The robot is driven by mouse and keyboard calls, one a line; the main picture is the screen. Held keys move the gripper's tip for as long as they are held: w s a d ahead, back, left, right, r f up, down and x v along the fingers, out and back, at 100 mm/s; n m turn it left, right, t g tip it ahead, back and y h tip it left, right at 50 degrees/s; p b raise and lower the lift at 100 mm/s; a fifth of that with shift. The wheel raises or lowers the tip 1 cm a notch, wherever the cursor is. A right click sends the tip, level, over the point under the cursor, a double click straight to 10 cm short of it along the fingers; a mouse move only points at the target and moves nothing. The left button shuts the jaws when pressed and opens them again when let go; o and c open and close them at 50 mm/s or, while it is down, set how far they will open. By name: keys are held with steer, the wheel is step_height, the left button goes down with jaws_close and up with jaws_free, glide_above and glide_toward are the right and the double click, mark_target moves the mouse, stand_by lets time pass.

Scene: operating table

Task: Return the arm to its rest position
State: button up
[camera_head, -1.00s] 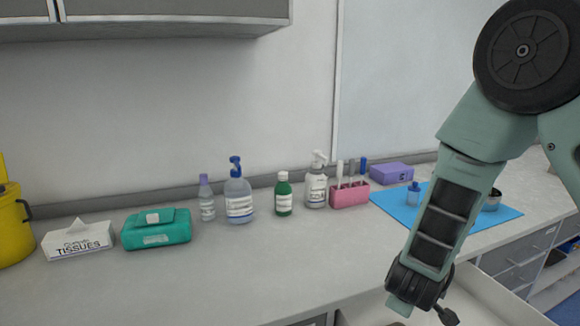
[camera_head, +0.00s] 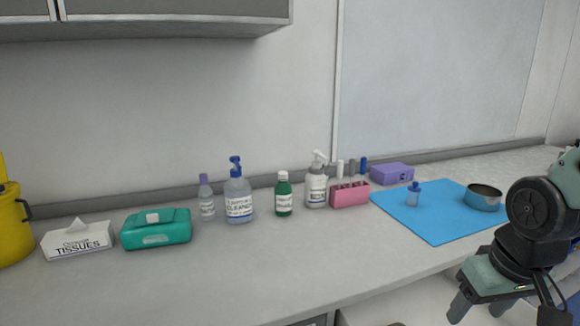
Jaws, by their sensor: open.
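My arm (camera_head: 542,208) is folded low at the right edge of the head view, with its upper parts partly out of frame. My gripper (camera_head: 480,308) points down at the lower right, in front of the counter's front edge. Its two fingers stand apart with nothing seen between them. The gripper is clear of the objects on the counter.
The blue mat (camera_head: 432,228) holds a small blue-capped bottle (camera_head: 413,195) and a metal bowl (camera_head: 484,199). A pink holder (camera_head: 350,195), several bottles, a green wipes pack (camera_head: 156,230) and a tissue box (camera_head: 78,241) line the wall. The counter's front is clear.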

steer(key=s+a+f+n+g+b, duration=0.2)
steer(key=s+a+n, duration=0.4)
steer(key=s+a, duration=0.6)
steer(key=a+b, duration=0.1)
steer(key=a, duration=0.2)
steer(key=shift+s+a+n, duration=0.2)
steer(key=shift+n, duration=0.1)
